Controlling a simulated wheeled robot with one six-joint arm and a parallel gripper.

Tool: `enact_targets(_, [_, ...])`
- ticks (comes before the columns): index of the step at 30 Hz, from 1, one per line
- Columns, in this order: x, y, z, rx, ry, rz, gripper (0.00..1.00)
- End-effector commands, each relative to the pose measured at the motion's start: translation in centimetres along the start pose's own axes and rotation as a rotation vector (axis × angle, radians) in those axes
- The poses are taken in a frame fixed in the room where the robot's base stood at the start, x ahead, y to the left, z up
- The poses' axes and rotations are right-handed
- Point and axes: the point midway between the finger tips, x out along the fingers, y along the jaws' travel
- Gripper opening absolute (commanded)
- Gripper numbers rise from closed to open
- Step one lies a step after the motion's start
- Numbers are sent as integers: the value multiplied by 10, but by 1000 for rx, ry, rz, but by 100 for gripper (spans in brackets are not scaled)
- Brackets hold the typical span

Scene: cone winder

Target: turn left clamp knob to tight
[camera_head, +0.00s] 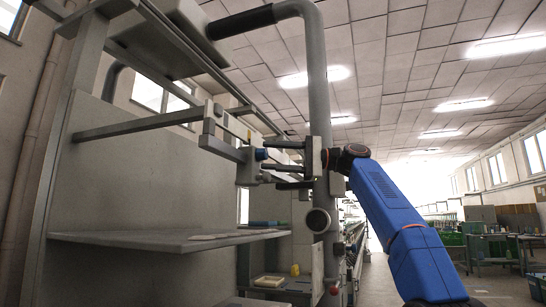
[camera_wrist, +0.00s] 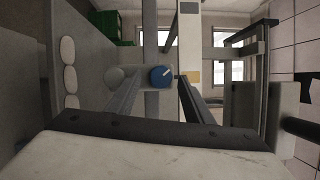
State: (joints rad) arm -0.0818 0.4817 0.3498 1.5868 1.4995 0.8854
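A blue knob (camera_head: 261,154) sits on a grey bracket at the end of a horizontal bar of the machine. In the wrist view the blue knob (camera_wrist: 161,76) shows face-on, with a white pointer line slanting up to the right. My gripper (camera_head: 273,164) reaches toward the knob from the right. In the wrist view its two dark fingers (camera_wrist: 158,88) are spread apart, one on each side of the knob. A gap shows around the knob, and I cannot tell if either fingertip is level with it in depth.
A thick grey post (camera_head: 316,80) with a black grip stands close beside my arm. A grey shelf (camera_head: 150,238) lies below left. In the wrist view, a pale round part (camera_wrist: 115,77) is left of the knob and a green crate (camera_wrist: 111,27) is behind. An aisle is at right.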

Motion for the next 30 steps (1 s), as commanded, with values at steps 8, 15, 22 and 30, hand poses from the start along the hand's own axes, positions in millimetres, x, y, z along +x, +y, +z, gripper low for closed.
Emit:
enact_targets(8, [-2,0,0,0,0,-1,47])
enact_targets(15, [-30,-1,0,0,3,-1,47])
enact_targets(22, [-76,0,-1,0,4,-1,47])
enact_targets(30, [-129,0,-1,-1,2,-1,47])
